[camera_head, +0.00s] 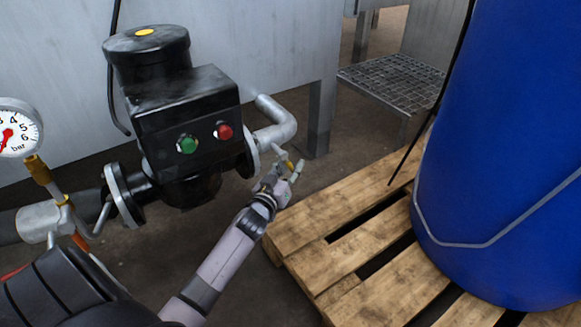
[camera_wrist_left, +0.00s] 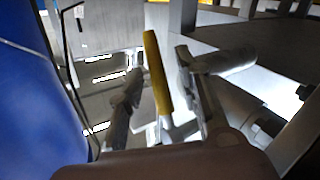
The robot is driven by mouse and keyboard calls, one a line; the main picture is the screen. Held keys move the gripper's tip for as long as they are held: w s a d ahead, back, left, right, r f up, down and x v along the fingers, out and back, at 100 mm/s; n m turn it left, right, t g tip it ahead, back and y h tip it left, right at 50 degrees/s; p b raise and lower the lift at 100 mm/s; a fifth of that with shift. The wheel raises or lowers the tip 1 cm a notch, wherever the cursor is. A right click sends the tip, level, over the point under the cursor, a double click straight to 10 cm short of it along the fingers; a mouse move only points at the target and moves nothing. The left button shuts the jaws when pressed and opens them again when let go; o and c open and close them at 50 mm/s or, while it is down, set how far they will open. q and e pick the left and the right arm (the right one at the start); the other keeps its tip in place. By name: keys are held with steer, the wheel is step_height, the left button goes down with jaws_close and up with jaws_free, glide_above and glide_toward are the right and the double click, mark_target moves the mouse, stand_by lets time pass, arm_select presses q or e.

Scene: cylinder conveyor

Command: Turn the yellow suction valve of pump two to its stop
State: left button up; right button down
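The yellow valve lever (camera_wrist_left: 157,72) stands between the two fingers of my left gripper (camera_wrist_left: 160,95) in the left wrist view. Gaps show on both sides of it, so the fingers are open around it. In the head view my left gripper (camera_head: 289,172) is at the grey pipe right of the black pump (camera_head: 185,105), with a small yellow bit of the lever (camera_head: 290,165) showing at the fingers. The rest of the lever and the valve body are mostly hidden there. My right gripper is in neither view.
The pump carries a green button (camera_head: 187,145) and a red button (camera_head: 224,131). A pressure gauge (camera_head: 18,128) is at the far left. A wooden pallet (camera_head: 318,235) with a blue drum (camera_head: 500,150) is close on the right. A metal grating step (camera_head: 392,82) is behind.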

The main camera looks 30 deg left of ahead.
arm_select(q)
jaws_close()
stand_by(0.6)
